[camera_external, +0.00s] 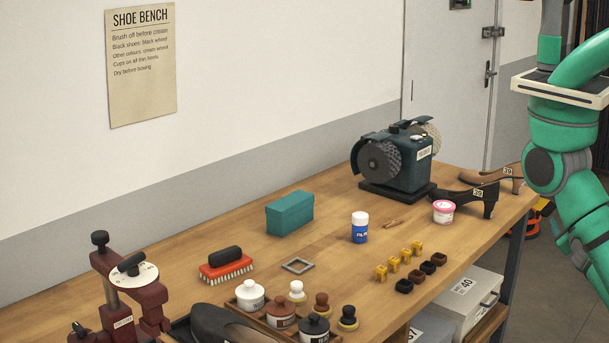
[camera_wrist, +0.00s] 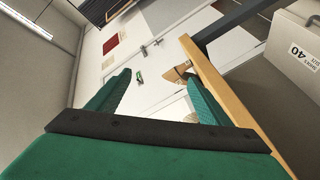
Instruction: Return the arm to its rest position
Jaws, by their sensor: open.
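My green arm (camera_external: 562,150) is at the right edge of the external view, beside the right end of the workbench. The end of the arm is out of that frame. In the wrist view my gripper (camera_wrist: 160,95) shows as two green fingers standing well apart, with nothing between them. Through the gap I see a white door and wall. The bench's wooden edge (camera_wrist: 215,85) runs just right of the fingers. Whether the right finger touches the bench cannot be told.
The bench (camera_external: 340,265) holds a grinder (camera_external: 402,165), dark shoes (camera_external: 470,197), a teal box (camera_external: 289,213), a blue-and-white bottle (camera_external: 359,228), a brush (camera_external: 225,266) and small pots. Grey boxes (camera_external: 466,296) sit beneath. Floor (camera_external: 540,270) shows right of the bench.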

